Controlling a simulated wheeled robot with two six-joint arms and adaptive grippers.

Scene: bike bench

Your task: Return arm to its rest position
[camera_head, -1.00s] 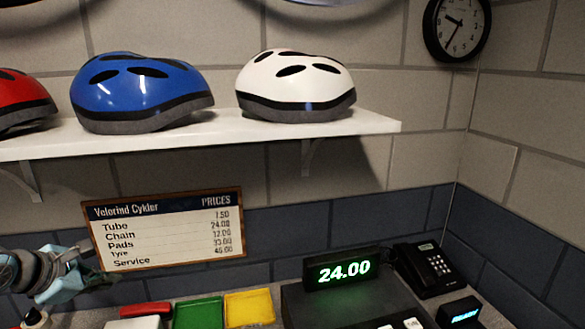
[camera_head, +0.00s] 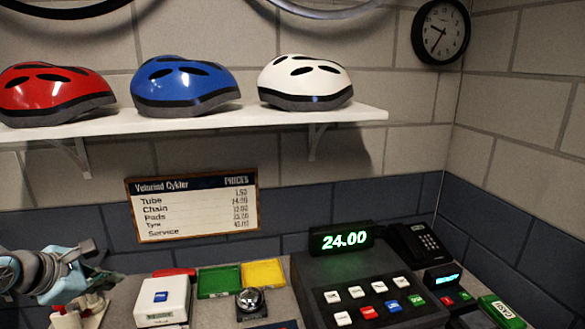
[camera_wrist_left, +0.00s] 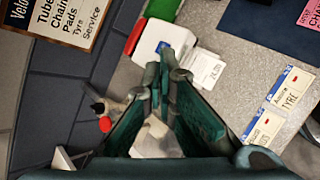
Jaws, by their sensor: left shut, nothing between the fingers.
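My left gripper (camera_head: 112,278) comes in from the left edge of the head view, above the left end of the counter. In the left wrist view its dark green fingers (camera_wrist_left: 166,72) meet at the tips, with nothing seen between them. A white box with a blue mark (camera_head: 162,303) stands to the right of the gripper in the head view. In the left wrist view the white box (camera_wrist_left: 160,36) lies just beyond the fingertips; a gap cannot be judged. My right gripper is not in view.
The counter holds a green tray (camera_head: 219,282), a yellow tray (camera_head: 264,273), a bell (camera_head: 250,301) and a cash register (camera_head: 365,270) showing 24.00. A phone (camera_head: 416,245) stands behind. The price board (camera_head: 193,207) and helmet shelf (camera_head: 215,120) are on the wall.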

